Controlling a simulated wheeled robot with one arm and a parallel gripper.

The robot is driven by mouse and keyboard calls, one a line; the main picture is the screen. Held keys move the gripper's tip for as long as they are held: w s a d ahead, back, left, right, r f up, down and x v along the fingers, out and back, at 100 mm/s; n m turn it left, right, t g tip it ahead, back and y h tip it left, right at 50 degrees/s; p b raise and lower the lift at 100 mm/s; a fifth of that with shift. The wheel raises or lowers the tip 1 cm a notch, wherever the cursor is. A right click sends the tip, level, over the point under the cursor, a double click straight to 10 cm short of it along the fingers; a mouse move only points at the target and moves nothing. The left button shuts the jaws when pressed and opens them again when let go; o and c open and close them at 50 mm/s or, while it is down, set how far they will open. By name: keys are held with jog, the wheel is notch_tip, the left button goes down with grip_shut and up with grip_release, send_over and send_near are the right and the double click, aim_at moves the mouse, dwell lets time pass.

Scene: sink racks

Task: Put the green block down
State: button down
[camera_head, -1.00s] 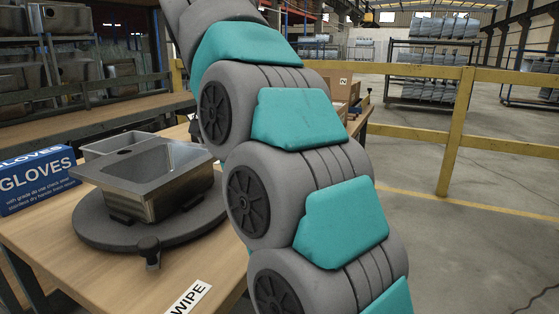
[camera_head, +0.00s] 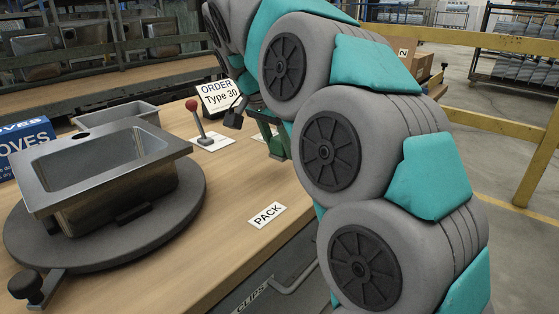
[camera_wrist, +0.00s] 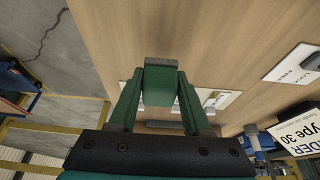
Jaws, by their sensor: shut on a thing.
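The green block (camera_wrist: 159,86) sits between the two green fingertips of my gripper (camera_wrist: 160,88) in the wrist view, with a duller greyish-green face at its far end. My gripper is shut on it. In the head view my gripper (camera_head: 271,137) shows as a small green shape beside my arm, over the right part of the wooden table (camera_head: 235,185). There I cannot tell the block from the fingers, and my arm hides part of them. The block appears held above the table, but the gap is not clear.
A red-knobbed lever (camera_head: 194,118) and an order sign (camera_head: 221,96) stand behind and left of my gripper. A PACK label (camera_head: 267,215) lies on bare wood nearer. A metal sink (camera_head: 60,215) rests on a dark turntable (camera_head: 185,215); a gloves box (camera_head: 30,140) is at left.

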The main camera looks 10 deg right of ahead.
aim_at(276, 156)
jog(key=shift+f, duration=1.95)
jog(key=shift+f+b, duration=0.4)
jog(key=shift+s+a+f+b, duration=0.1)
jog(key=shift+s+f+b, duration=0.05)
jog(key=shift+f+b, duration=0.2)
jog(key=shift+c, duration=1.8)
grip_release()
jog(key=shift+f, duration=0.15)
jog(key=shift+r+p, duration=0.65)
jog(key=shift+p, duration=0.05)
jog(key=v, duration=0.8)
jog(key=p+v, duration=0.1)
jog(key=v, duration=0.3)
jog(key=shift+w+r, duration=0.2)
jog(key=shift+r, duration=0.1)
